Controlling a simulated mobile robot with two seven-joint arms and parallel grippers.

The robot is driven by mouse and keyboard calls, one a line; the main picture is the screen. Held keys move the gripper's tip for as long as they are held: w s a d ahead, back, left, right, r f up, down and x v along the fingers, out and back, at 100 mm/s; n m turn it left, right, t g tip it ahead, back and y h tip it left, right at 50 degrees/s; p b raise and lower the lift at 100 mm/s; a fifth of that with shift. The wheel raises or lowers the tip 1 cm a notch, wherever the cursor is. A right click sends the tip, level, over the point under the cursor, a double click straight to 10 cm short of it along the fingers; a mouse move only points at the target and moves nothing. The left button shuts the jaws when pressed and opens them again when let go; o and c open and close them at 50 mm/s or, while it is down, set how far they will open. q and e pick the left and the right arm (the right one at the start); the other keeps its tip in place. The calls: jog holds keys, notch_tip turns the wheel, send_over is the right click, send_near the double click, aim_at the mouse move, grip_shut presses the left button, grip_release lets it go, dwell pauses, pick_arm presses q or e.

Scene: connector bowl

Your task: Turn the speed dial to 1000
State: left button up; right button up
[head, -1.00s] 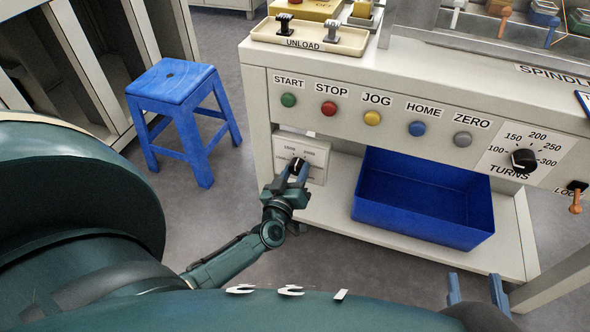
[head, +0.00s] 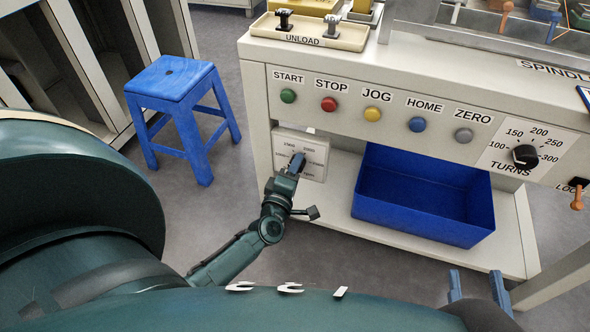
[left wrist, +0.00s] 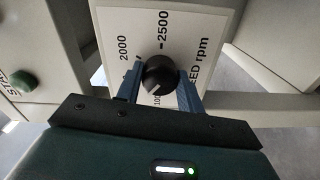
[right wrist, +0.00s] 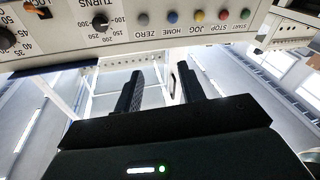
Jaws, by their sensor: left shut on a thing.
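The speed dial is a round black knob (left wrist: 160,75) on a white plate lettered "ED rpm" (left wrist: 200,35) in the left wrist view. Labels 2000 and 2500 show; a label starting "100" is partly hidden below the knob. The knob's white mark points down toward that partial label. My left gripper (left wrist: 158,88) is shut on the knob, one finger on each side. In the head view the plate (head: 314,152) sits low under the bench's left end, and my left gripper (head: 296,163) covers the knob. My right gripper (head: 476,290) is open and empty; it also shows in the right wrist view (right wrist: 160,88).
Above the plate is a row of buttons, from START (head: 288,96) to ZERO (head: 463,136), with a TURNS dial (head: 525,156) at right. A blue bin (head: 425,225) stands on the lower shelf. A blue stool (head: 172,82) stands left of the bench.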

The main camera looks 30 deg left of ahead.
pick_arm(q)
jog(key=shift+r+n+b, duration=0.1)
jog(key=shift+n+b, duration=1)
jog(key=shift+n, duration=2.5)
pick_arm(e)
jog(key=shift+w+a+r+m, duration=0.15)
jog(key=shift+w+a+m, duration=0.05)
jog(key=shift+m, duration=0.1)
pick_arm(q)
jog(key=o, duration=1)
pick_arm(e)
jog(key=shift+r, duration=0.1)
pick_arm(q)
jog(key=shift+p+v, duration=0.9)
jog(key=shift+v, duration=5.65)
pick_arm(e)
jog(key=shift+s+d, duration=0.15)
